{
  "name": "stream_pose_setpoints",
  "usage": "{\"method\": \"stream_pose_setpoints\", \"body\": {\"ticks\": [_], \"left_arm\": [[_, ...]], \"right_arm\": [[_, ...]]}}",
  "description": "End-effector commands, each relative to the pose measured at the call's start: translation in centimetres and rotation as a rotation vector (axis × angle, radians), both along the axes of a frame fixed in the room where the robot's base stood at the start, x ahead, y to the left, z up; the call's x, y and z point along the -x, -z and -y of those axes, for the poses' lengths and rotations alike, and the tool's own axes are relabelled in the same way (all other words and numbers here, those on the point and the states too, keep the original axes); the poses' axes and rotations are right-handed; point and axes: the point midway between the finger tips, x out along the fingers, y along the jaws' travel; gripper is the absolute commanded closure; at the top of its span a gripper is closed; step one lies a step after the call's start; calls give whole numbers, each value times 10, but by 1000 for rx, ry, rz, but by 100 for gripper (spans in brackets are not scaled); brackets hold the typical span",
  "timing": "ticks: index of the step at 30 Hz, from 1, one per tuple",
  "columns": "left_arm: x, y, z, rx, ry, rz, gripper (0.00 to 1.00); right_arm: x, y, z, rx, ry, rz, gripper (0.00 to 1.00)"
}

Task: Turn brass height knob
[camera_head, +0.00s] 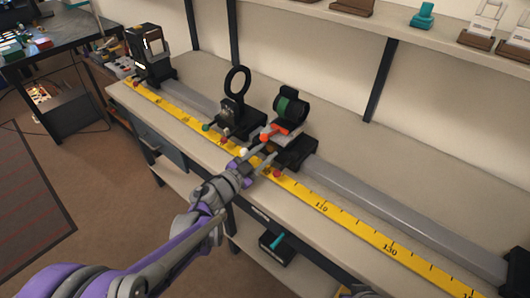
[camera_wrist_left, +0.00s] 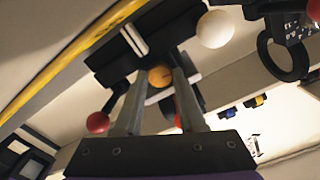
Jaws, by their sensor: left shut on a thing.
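The brass knob (camera_wrist_left: 160,75) shows in the left wrist view as a small yellow-orange ball between my two fingers, near their tips. My left gripper (camera_wrist_left: 160,88) is shut on it. In the head view my left gripper (camera_head: 269,150) reaches the front of the black carriage (camera_head: 296,152) that carries the dark round lens holder with a green band (camera_head: 290,107). The brass knob cannot be made out clearly there, behind the fingers. A white knob (camera_head: 243,152) and a red knob (camera_head: 277,174) sit close to the gripper. My right gripper is not in view.
A black ring holder (camera_head: 237,82) stands on the carriage to the left, with a green knob (camera_head: 205,127) and a red knob (camera_head: 223,141). A yellow scale (camera_head: 322,207) runs along the bench front beside the grey rail (camera_head: 390,207). A shelf (camera_head: 440,48) is above.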

Motion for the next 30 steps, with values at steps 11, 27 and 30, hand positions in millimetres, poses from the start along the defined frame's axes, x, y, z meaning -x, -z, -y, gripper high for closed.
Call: {"method": "stream_pose_setpoints", "body": {"ticks": [11, 27, 30], "left_arm": [[0, 0, 0, 1, 0, -1, 31], [31, -1, -24, 1, -3, 0, 31], [48, -1, -36, 0, -4, 0, 31]], "right_arm": [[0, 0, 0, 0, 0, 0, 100], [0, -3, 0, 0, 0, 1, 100], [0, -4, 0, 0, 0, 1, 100]]}}
